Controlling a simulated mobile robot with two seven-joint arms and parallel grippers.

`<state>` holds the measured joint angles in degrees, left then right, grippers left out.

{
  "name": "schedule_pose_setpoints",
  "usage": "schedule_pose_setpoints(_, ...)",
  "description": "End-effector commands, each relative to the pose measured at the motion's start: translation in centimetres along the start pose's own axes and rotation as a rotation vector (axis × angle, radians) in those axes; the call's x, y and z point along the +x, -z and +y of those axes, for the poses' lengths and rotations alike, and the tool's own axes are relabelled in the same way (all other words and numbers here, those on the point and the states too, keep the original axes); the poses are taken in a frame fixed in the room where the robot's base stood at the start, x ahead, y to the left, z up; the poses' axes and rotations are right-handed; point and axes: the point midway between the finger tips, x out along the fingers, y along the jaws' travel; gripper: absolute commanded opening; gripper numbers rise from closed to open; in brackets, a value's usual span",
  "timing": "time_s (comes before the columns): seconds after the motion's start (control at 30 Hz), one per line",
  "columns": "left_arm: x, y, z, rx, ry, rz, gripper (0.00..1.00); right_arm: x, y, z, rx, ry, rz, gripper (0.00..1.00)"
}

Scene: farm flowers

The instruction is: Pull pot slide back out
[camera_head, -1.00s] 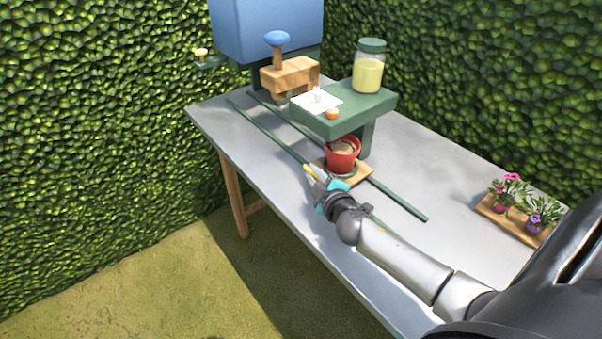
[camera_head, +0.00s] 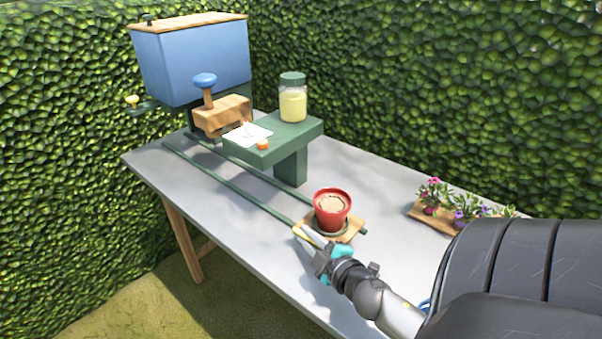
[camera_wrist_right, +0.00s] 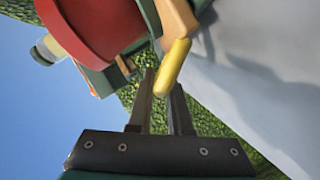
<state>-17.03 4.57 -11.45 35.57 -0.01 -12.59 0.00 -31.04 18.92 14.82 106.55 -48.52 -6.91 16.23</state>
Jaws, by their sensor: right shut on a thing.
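The pot slide (camera_head: 348,233) is a small wooden board on two dark green rails (camera_head: 239,196). A red pot (camera_head: 332,213) filled with brown soil stands upright on it, in a dark green ring. The slide is at the near end of the rails, clear of the green shelf (camera_head: 312,129). My right gripper (camera_head: 309,240) is at the slide's front left side, shut on its yellow handle. The wrist view shows the yellow handle (camera_wrist_right: 172,68) at the fingertips (camera_wrist_right: 164,82), with the pot (camera_wrist_right: 100,25) close by. My left gripper is not in view.
A blue hopper (camera_head: 192,62) stands at the back, with a wooden block and blue knob (camera_head: 205,80) before it. A jar (camera_head: 292,100) and a paper are on the shelf. A wooden flower tray (camera_head: 430,216) is at right. Hedges border the grey table (camera_head: 240,240).

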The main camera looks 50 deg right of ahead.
Motion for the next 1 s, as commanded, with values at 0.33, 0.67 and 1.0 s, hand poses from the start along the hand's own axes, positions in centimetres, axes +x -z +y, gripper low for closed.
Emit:
schedule_pose_setpoints(0.33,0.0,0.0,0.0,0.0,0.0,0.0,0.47,-0.2,-0.2,-0.1,-0.002,0.004,-0.004,0.0)
schedule_pose_setpoints(0.67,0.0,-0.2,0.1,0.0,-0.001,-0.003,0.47,-0.2,-0.2,-0.1,-0.001,0.002,-0.003,0.47)
schedule_pose_setpoints(1.0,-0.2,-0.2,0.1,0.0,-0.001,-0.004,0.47,-1.3,-0.2,-0.1,0.001,0.002,-0.004,0.47)
